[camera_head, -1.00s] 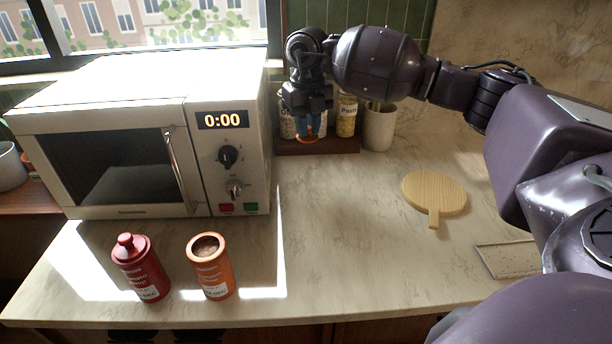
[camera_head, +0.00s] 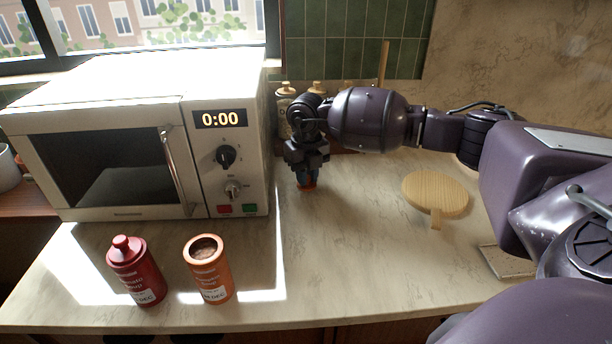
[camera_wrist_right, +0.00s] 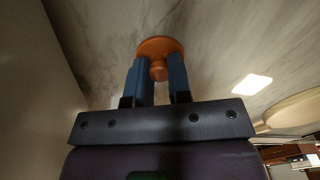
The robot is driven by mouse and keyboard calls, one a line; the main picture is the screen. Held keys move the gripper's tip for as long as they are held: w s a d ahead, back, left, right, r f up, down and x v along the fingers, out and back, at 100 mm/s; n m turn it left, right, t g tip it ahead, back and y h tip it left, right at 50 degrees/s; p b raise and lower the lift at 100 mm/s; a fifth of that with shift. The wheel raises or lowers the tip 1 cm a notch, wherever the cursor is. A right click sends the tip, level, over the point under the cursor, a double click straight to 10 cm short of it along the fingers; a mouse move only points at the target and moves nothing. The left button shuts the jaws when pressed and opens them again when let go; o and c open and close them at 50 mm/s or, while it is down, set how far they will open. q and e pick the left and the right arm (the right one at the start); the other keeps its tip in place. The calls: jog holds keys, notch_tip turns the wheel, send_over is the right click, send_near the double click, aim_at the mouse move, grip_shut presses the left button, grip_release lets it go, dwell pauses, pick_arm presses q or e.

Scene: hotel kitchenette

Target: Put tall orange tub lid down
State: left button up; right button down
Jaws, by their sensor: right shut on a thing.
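The tall orange tub (camera_head: 208,270) stands upright and open at the front of the counter, its dark contents showing at the top. Its orange lid (camera_head: 306,187) is in my right gripper (camera_head: 305,180), over the counter just right of the microwave. In the right wrist view the blue fingers of the gripper (camera_wrist_right: 158,82) are shut on the knob of the lid (camera_wrist_right: 160,47), and the lid's disc is beyond the fingertips, close to the counter. I cannot tell whether the disc touches the counter. My left gripper is not in view.
A red lidded tub (camera_head: 136,272) stands left of the orange tub. The microwave (camera_head: 110,150) is at the left. A round wooden board (camera_head: 436,192) lies at the right. Jars (camera_head: 285,103) stand at the back behind my arm. The counter's middle (camera_head: 340,250) is clear.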

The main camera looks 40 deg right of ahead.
jog(key=shift+f, duration=0.15)
jog(key=c, duration=1)
grip_release()
jog(key=shift+c, duration=0.2)
jog(key=shift+r, duration=0.5)
notch_tip(320, 180, up, 11)
jog(key=shift+p, duration=0.4)
jog(key=shift+r, duration=0.1)
